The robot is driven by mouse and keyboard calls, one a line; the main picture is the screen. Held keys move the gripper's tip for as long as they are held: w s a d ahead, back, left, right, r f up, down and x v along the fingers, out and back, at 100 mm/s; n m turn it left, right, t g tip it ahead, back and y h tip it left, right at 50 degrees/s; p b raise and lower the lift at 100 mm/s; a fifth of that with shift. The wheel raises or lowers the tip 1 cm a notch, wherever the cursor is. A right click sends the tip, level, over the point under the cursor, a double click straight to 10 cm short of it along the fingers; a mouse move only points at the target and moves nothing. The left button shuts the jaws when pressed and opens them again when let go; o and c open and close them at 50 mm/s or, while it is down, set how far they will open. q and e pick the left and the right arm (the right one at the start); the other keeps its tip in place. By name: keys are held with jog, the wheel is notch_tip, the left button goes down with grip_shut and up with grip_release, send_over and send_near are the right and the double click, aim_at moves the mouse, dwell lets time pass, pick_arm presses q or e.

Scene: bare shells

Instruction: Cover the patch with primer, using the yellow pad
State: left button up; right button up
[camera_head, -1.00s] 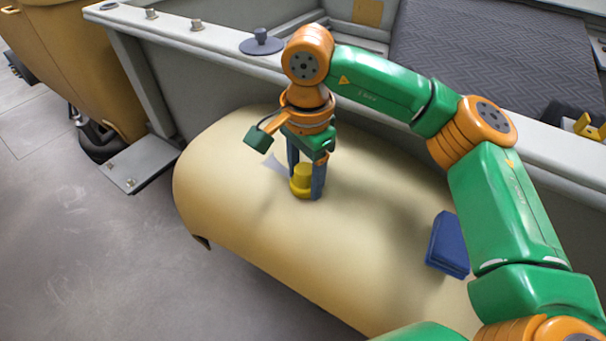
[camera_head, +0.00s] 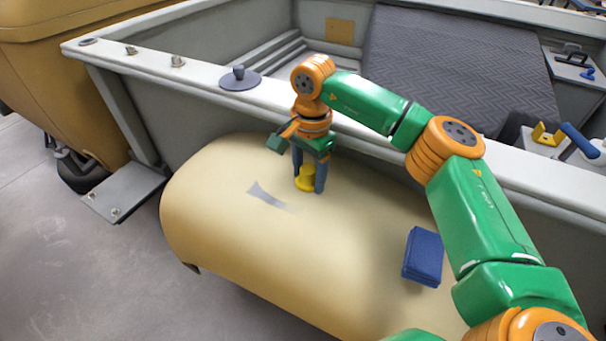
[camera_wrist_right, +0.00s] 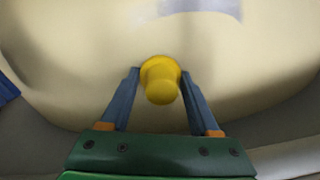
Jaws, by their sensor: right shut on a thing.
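My right gripper (camera_head: 308,187) points down with its two blue fingers shut on the yellow pad (camera_head: 304,178). The pad is round with a narrower knob, which also shows between the fingers in the wrist view (camera_wrist_right: 161,82). It is at the curved cream shell (camera_head: 220,235); whether it touches cannot be told. The grey patch (camera_head: 266,195) is a pale, uneven smear on the shell, left of and nearer than the pad. Part of the patch shows at the top of the wrist view (camera_wrist_right: 195,7). My left gripper is not in view.
A blue block (camera_head: 423,254) lies on the shell at right. Behind the shell runs a grey trough wall with a dark round lidded disc (camera_head: 239,79) on its rim. A dark quilted mat (camera_head: 450,70) lies beyond. A yellow holder (camera_head: 546,134) stands at far right.

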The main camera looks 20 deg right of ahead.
aim_at(287, 216)
jog(key=shift+w+d+r, duration=0.1)
jog(key=shift+r, duration=0.2)
jog(key=shift+r+p, duration=0.15)
jog(key=shift+p, duration=0.2)
jog(key=shift+a+f+b, duration=0.3)
jog(key=shift+f, duration=0.05)
jog(key=shift+s+a+f, duration=0.1)
jog(key=shift+s+a, duration=0.2)
jog(key=shift+s, duration=0.1)
jog(key=s+a+b, duration=0.1)
jog(key=s+a, duration=0.1)
jog(key=a, duration=0.1)
jog(key=shift+s, duration=0.1)
jog(key=shift+s+a+f+b, duration=0.1)
jog(key=shift+s+a+b, duration=0.5)
jog(key=shift+s+a, duration=0.7)
jog(key=shift+a, duration=0.2)
